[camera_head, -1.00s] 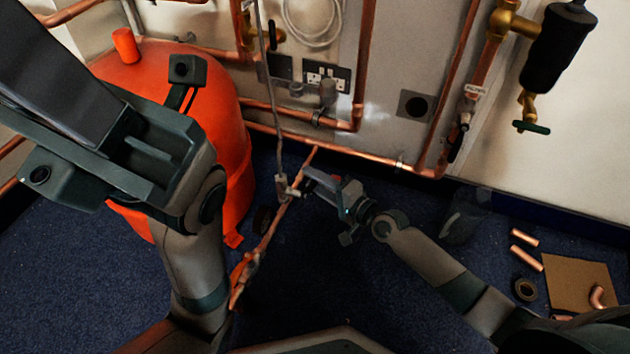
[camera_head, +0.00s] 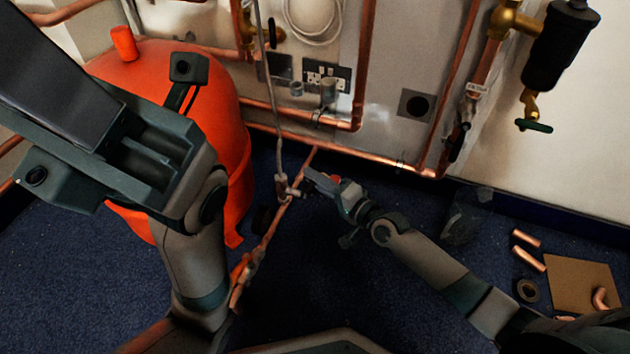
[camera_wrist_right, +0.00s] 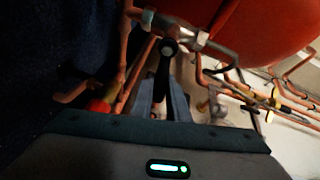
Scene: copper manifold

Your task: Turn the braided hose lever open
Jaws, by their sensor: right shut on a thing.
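The braided hose (camera_head: 277,110) hangs down in front of the wall pipes in the head view. A small valve (camera_head: 283,186) is at its lower end, beside a copper pipe near the floor. My right gripper (camera_head: 312,178) is just right of this valve. In the right wrist view, the fingers of my right gripper (camera_wrist_right: 164,92) are closed on a dark lever (camera_wrist_right: 163,70) with a round, pale-centred end. The fingers hide part of the lever. My left arm fills the left of the head view; its gripper (camera_head: 150,150) is large and near, with its fingertips unclear.
A red-orange tank (camera_head: 215,110) stands behind my left arm. Copper pipes (camera_head: 345,152) run along the wall low down. A brown board (camera_head: 580,285) and loose copper pieces (camera_head: 528,258) lie on the blue floor at right. A black-bodied fitting (camera_head: 563,45) hangs at upper right.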

